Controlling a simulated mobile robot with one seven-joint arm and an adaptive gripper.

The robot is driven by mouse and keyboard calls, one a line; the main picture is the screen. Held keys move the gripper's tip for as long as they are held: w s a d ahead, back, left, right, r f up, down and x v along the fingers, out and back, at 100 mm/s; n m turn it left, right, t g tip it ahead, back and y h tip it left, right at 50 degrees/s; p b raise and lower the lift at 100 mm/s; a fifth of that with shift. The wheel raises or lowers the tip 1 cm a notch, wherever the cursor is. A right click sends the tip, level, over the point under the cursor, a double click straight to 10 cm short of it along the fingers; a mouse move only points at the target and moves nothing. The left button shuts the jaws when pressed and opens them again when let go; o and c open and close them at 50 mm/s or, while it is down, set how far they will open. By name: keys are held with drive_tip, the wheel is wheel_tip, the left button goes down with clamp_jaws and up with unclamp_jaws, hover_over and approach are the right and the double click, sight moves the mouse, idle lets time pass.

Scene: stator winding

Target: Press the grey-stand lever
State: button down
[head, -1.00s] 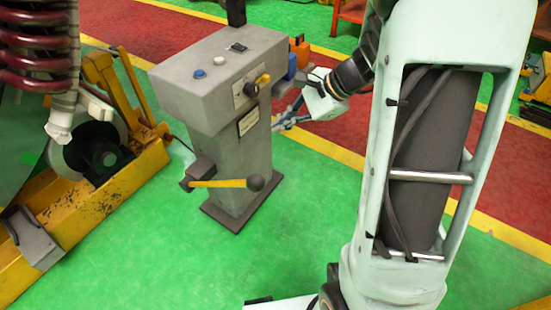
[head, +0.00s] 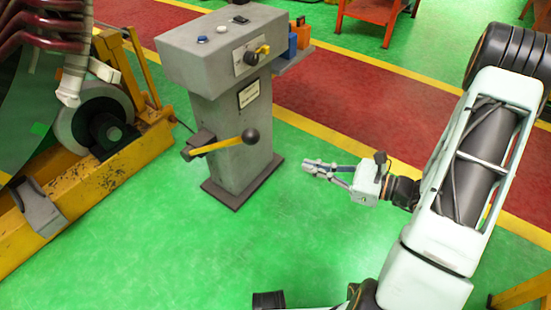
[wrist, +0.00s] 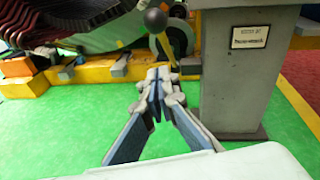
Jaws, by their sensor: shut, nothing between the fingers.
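The grey stand (head: 232,130) stands on the green floor left of centre in the head view; its lower column also shows in the wrist view (wrist: 233,80). The yellow lever (head: 218,145) with a dark ball knob (head: 250,136) sticks out to the right from a bracket on the stand's front. In the wrist view the knob (wrist: 155,20) is straight ahead, above the fingertips. My gripper (head: 308,166) is to the right of the lever, apart from it, pointing left towards it. Its fingertips (wrist: 158,76) are together with nothing between them.
A yellow machine frame (head: 100,180) with a roller stands left of the stand. Blue and orange boxes (head: 297,40) sit on a shelf behind the stand. An orange table (head: 375,15) is at the back. The green floor between gripper and stand is clear.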

drive_tip(key=shift+s+d, duration=0.15)
drive_tip(key=shift+d, duration=0.05)
drive_tip(key=shift+a+f, duration=0.1)
drive_tip(key=r+b+x, duration=0.2)
drive_tip(key=r+x, duration=0.1)
drive_tip(key=x, duration=0.9)
drive_tip(key=shift+w+a+b, duration=0.3)
drive_tip(key=shift+a+b, duration=0.05)
drive_tip(key=shift+a, duration=0.1)
